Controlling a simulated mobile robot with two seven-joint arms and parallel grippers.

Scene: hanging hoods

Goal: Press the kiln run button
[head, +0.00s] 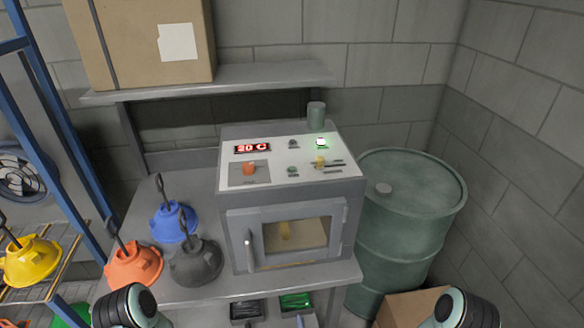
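The kiln (291,205) is a grey box on the bench, with a shut windowed front door (290,240) and a pale sloping control panel (275,160) on top. The panel has a red display (252,148) that appears to read 20 C. It also has a red-orange control (249,168), a green lit control (320,142), a yellow control (320,161) and small dark round ones. The labels are too small to read, so I cannot tell which is the run button. Only parts of my two arms show at the bottom edge, apart from the kiln; neither gripper's fingers show.
Blue (173,222), orange (133,265) and dark grey (195,262) hoods sit left of the kiln. A yellow hood (32,260) is on a rack further left. A green drum (405,230) stands right of the bench. A shelf (270,75) with a cardboard box (140,45) is behind.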

